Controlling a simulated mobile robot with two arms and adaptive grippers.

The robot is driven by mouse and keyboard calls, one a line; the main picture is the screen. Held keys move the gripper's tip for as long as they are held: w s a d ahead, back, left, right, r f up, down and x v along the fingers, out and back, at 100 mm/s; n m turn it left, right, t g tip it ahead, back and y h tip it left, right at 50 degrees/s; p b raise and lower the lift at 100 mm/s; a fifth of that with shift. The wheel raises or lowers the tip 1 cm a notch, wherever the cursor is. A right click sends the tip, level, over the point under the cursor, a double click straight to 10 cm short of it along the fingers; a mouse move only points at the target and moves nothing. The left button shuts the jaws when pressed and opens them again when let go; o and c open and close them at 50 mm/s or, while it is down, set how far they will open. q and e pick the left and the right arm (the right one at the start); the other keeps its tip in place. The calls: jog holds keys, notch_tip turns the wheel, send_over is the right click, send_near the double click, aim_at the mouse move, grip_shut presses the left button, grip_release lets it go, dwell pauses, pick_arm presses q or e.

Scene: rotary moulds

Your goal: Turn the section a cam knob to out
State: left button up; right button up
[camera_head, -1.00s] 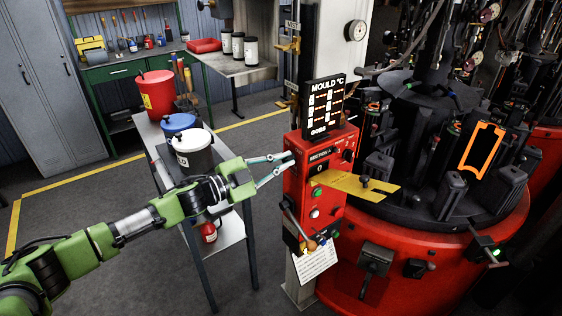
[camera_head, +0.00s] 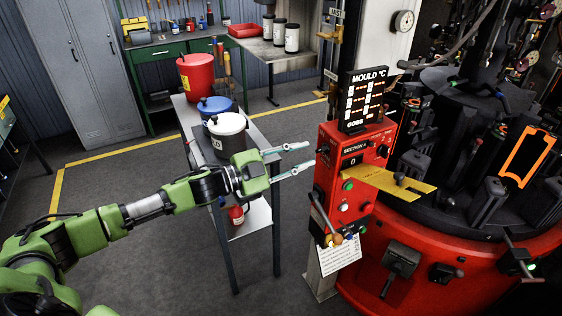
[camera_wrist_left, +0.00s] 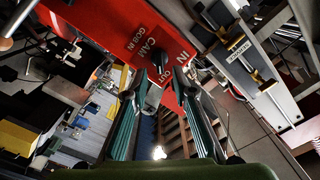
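The red section A control box (camera_head: 345,170) stands right of centre in the head view. My right gripper is not in view.
A yellow plate (camera_head: 390,182) juts from the box front, below a MOULD °C display (camera_head: 362,98). A lever (camera_head: 322,215) and a hanging paper (camera_head: 338,256) are lower down. A narrow table (camera_head: 190,120) with pots stands behind my left arm. The red machine (camera_head: 430,270) fills the right.

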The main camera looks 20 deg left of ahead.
pick_arm(q)
jog(key=v, duration=0.7)
dwell(0.4)
jog(key=w+a+f+n+y, duration=0.1)
jog(key=a+f+n+y, duration=0.35)
jog(key=f, duration=0.65)
jog(key=a+f+n+y, duration=0.3)
jog(key=a+f, duration=0.2)
jog(key=f, duration=0.7)
jog(key=s+a+f+n+g+y, duration=0.1)
jog(key=s+f, duration=0.3)
jog(key=f, duration=0.5)
jog(key=s+a+f+n+g+y, duration=0.15)
jog(key=s+f, duration=0.25)
jog(key=f, duration=0.4)
jog(key=s+d+f+n+g+y+b, duration=0.15)
jog(key=s+d+f+g, duration=0.25)
jog(key=s+f, duration=0.9)
jog(key=s+d+f+n+g, duration=0.2)
jog(key=s+d+f+g, duration=0.15)
jog(key=s+f, duration=0.95)
jog(key=s+d+f+g, duration=0.1)
jog(key=s+d, duration=0.3)
jog(key=s, duration=0.4)
jog(key=s+d+g, duration=0.2)
jog(key=s+d, duration=0.2)
jog(key=s, duration=0.5)
jog(key=shift+s+f+n, duration=0.3)
jog(key=shift+f+n, duration=0.1)
jog(key=shift+n, duration=0.05)
